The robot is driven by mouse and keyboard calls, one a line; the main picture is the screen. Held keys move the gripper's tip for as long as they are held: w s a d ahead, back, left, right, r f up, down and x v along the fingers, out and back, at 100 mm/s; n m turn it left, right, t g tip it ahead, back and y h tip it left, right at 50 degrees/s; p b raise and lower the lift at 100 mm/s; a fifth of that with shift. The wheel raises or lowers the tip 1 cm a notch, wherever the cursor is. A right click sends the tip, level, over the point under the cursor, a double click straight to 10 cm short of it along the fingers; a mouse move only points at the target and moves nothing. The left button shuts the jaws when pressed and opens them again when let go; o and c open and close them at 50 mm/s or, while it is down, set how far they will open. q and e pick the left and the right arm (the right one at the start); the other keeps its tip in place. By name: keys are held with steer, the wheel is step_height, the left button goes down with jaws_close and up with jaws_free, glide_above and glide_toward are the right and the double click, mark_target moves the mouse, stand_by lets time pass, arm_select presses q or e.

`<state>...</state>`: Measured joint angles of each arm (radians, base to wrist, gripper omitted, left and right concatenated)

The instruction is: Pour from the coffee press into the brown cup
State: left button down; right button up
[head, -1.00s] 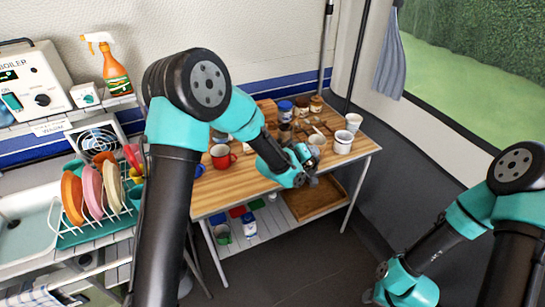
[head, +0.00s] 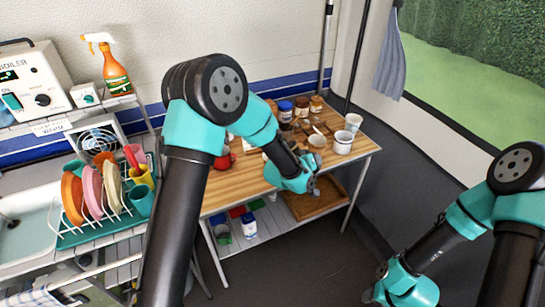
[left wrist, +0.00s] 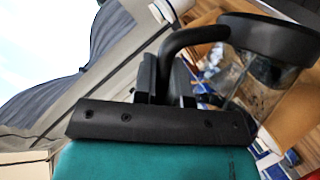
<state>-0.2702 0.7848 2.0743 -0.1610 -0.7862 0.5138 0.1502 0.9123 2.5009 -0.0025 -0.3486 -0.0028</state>
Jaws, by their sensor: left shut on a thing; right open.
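My left gripper (head: 312,178) is over the front right part of the wooden table, its fingers hard to make out in the head view. In the left wrist view it (left wrist: 166,82) is shut on the black handle of the coffee press (left wrist: 250,80). The press has a clear glass body with dark contents and a black lid (left wrist: 270,38), and appears tilted in that view. In the head view my arm hides most of it. A tan-brown cup (head: 317,141) stands on the table just behind my gripper.
White cups (head: 343,143) stand right of the brown cup. Jars (head: 301,106) line the back, and a red mug (head: 224,160) is at left. A wooden tray (head: 300,207) is on the lower shelf. A dish rack (head: 110,225) stands at far left.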

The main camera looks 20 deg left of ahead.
mark_target(318, 170)
arm_select(q)
steer(key=shift+s+d+f+m+y, duration=0.1)
steer(key=shift+d+f+m+y, duration=0.15)
steer(key=shift+d+m+y, duration=0.1)
steer(key=shift+s+d+f+m+y, duration=0.15)
steer(key=shift+d+f+m, duration=0.25)
steer(key=shift+f, duration=0.25)
steer(key=shift+s+d+f+m+y, duration=0.1)
steer(key=shift+d+f+m, duration=0.15)
steer(key=shift+d+f, duration=0.25)
steer(key=shift+s+d+f+m+t+y, duration=0.2)
steer(key=shift+d+f+m+y, duration=0.35)
steer(key=shift+f, duration=0.25)
steer(key=shift+s+d+f+m+t+y, duration=0.1)
steer(key=shift+d+f+m+t+y, duration=0.1)
steer(key=shift+f+m+y, duration=0.35)
steer(key=shift+s+d+f+m+t+y, duration=0.2)
steer(key=shift+d+f+m+y, duration=0.15)
steer(key=shift+f+m, duration=0.5)
steer(key=shift+f, duration=0.15)
